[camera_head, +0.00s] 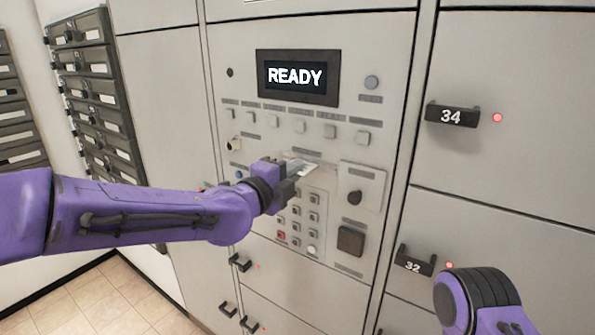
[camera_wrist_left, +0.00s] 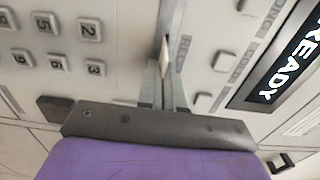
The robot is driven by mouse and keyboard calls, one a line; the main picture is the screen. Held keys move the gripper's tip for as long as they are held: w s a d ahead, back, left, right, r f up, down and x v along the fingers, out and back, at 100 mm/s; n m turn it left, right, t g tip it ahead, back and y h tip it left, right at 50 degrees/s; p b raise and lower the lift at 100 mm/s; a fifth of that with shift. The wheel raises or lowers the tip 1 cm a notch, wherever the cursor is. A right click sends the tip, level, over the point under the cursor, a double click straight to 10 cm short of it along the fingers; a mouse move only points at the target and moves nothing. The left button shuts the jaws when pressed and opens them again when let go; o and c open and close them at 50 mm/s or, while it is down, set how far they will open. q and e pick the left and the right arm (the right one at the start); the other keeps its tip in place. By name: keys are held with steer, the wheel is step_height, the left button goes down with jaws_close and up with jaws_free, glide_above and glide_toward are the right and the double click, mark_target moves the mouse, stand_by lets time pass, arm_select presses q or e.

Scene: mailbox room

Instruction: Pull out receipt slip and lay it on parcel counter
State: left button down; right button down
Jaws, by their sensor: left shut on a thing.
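The receipt slip (camera_head: 306,169) is a small white paper at the panel of the locker terminal, just above the keypad. My left gripper (camera_head: 296,170) reaches in from the left and is shut on the slip, close to the panel. In the left wrist view the slip (camera_wrist_left: 177,54) shows as a thin pale edge between the narrow fingers. The fingers hide part of the slip, and I cannot tell how much of it is still in its slot. The parcel counter does not show in either view. My right gripper is out of view; only part of my right arm shows at lower right.
A screen reading READY (camera_head: 297,77) is above a row of buttons. Locker handles 34 (camera_head: 452,115) and 32 (camera_head: 414,262) stick out at right. Dark mail slots (camera_head: 92,90) line the left wall.

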arm_select(q)
steer(key=b+v, duration=0.2)
steer(key=v, duration=0.5)
stand_by(0.5)
